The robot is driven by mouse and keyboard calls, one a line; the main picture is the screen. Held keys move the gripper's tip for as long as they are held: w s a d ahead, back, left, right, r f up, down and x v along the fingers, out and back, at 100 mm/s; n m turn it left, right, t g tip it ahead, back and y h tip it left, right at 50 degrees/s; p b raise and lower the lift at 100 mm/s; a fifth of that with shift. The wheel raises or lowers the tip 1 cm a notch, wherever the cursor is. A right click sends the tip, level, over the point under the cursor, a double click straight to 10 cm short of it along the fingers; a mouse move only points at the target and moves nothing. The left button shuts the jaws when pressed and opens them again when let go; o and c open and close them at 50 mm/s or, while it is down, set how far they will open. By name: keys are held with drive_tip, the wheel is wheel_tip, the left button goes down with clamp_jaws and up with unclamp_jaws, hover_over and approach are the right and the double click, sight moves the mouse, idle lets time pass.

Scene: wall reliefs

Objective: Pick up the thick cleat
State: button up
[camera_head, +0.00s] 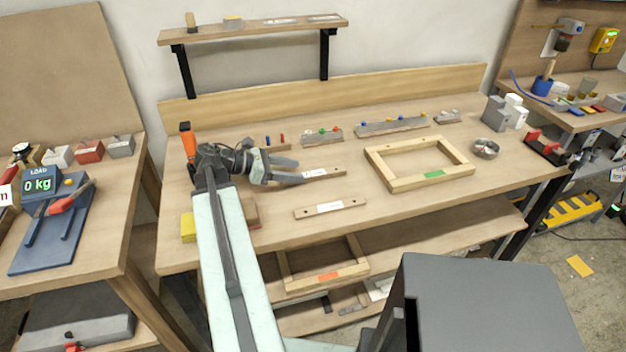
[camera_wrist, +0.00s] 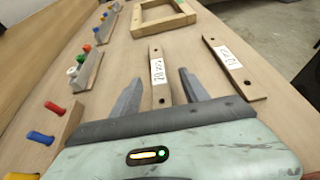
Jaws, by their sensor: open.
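Two flat wooden cleats with white labels and a hole near each end lie on the bench. The rear cleat (camera_head: 325,173) lies ahead of my gripper (camera_head: 299,171); in the wrist view this cleat (camera_wrist: 156,62) runs lengthwise between my open fingers (camera_wrist: 160,77). The front cleat (camera_head: 330,208) lies nearer the bench's front edge, and shows in the wrist view (camera_wrist: 232,66) right of my fingers. The rear label seems to read 20, the front one 12, both blurred; the rear cleat seems the thick one. I cannot tell finger height or contact. My gripper holds nothing.
A wooden frame (camera_head: 385,181) lies right of the cleats. Blocks with coloured pegs (camera_head: 392,125) line the back, and one block with red and blue pegs (camera_wrist: 62,124) is close to my gripper's left. A metal bowl (camera_head: 485,149) stands farther right. A wall shelf (camera_head: 255,29) hangs above.

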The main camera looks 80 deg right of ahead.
sight(312, 174)
drive_tip(key=x, duration=0.2)
drive_tip(key=b+x, duration=0.1)
drive_tip(key=x, duration=0.1)
drive_tip(key=b+x, duration=0.1)
drive_tip(key=x, duration=0.1)
drive_tip(key=shift+w+d+f, duration=0.1)
drive_tip(key=shift+w+f, duration=0.15)
drive_tip(key=shift+r, duration=0.1)
clamp_jaws()
